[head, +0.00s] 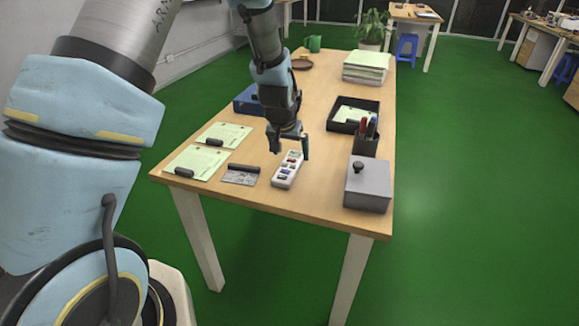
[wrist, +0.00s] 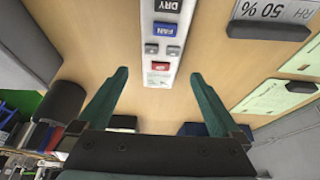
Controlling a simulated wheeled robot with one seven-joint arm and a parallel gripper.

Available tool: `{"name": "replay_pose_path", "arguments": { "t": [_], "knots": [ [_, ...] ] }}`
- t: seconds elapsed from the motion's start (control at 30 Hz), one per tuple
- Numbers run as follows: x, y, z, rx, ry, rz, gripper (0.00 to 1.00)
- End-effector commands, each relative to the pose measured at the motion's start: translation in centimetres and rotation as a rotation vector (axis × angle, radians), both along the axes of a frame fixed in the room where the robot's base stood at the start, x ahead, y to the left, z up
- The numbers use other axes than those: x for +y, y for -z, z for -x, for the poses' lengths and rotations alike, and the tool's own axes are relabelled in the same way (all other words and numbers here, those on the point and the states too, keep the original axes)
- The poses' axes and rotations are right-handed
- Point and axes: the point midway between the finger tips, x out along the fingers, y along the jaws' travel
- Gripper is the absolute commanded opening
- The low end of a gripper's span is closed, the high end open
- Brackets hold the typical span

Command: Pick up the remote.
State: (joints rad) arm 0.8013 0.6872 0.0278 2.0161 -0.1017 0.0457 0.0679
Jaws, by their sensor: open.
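The remote (head: 287,170) is a white, narrow handset with coloured buttons. It lies flat on the wooden table near the front edge. In the wrist view, the remote (wrist: 162,45) shows blue, grey and red buttons, with "FAN" and "DRY" lettering; its far end is cut off by the top edge. My gripper (head: 288,146) is open above the far end of the remote. In the wrist view, my gripper's dark green fingers (wrist: 158,75) stand apart, one to each side of the remote's near end. Nothing is held between them.
A grey card (head: 240,175) with a dark bar lies left of the remote, beside green sheets (head: 195,162). A grey box (head: 367,188) with a black knob stands to the right. Behind it are a pen holder (head: 366,143) and a black tray (head: 341,125).

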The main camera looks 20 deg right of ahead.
Motion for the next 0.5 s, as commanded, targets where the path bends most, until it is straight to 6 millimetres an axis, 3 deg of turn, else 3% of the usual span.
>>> {"name": "replay_pose_path", "arguments": {
  "t": [0.23,0.5],
  "knots": [
    [-0.7,2.6,-0.7,0.002,0.0,-0.001,1.0],
    [-0.8,3.1,-0.8,0.001,0.0,0.001,1.0]
  ]
}}
